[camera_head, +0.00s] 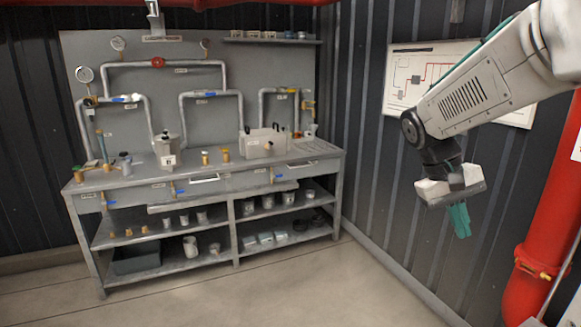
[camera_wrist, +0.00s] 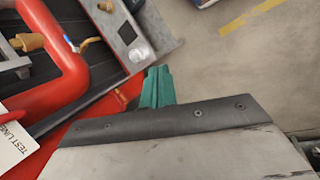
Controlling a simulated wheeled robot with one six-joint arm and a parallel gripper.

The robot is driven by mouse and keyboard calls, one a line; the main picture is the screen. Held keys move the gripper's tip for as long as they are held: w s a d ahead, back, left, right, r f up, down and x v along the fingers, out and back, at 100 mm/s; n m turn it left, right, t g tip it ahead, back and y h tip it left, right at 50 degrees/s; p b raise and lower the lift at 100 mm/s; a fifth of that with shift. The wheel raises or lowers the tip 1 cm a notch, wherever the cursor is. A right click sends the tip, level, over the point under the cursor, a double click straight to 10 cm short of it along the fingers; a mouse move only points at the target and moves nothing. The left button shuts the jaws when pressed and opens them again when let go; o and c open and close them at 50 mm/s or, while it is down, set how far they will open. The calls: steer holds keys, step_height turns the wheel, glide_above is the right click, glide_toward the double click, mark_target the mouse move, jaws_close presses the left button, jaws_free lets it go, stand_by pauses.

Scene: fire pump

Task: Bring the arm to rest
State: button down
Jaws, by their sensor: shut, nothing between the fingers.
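My arm reaches in from the upper right of the head view. My gripper (camera_head: 461,221) hangs down at its end, with green fingers together and nothing between them. It is in free air, in front of the dark corrugated wall and right of the workbench (camera_head: 340,165). In the wrist view, the green fingers (camera_wrist: 157,88) show above the edge of the gripper body, also closed and empty.
A thick red pipe (camera_head: 548,210) stands right of my gripper; a red pipe (camera_wrist: 75,70) and a "TEST LINE" tag (camera_wrist: 15,140) show in the wrist view. A diagram board (camera_head: 400,75) hangs behind my arm. Open floor (camera_head: 330,290) lies below.

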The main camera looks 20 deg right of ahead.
steer(key=s+a+f+n+t+y, duration=0.1)
steer(key=s+a, duration=0.4)
steer(key=a, duration=0.5)
steer(key=s+a+n+t+y, duration=0.2)
steer(key=s+a+n+t, duration=0.1)
steer(key=a, duration=0.7)
steer(key=shift+s+f+t, duration=0.4)
steer(key=shift+s+t, duration=0.2)
steer(key=shift+s, duration=0.6)
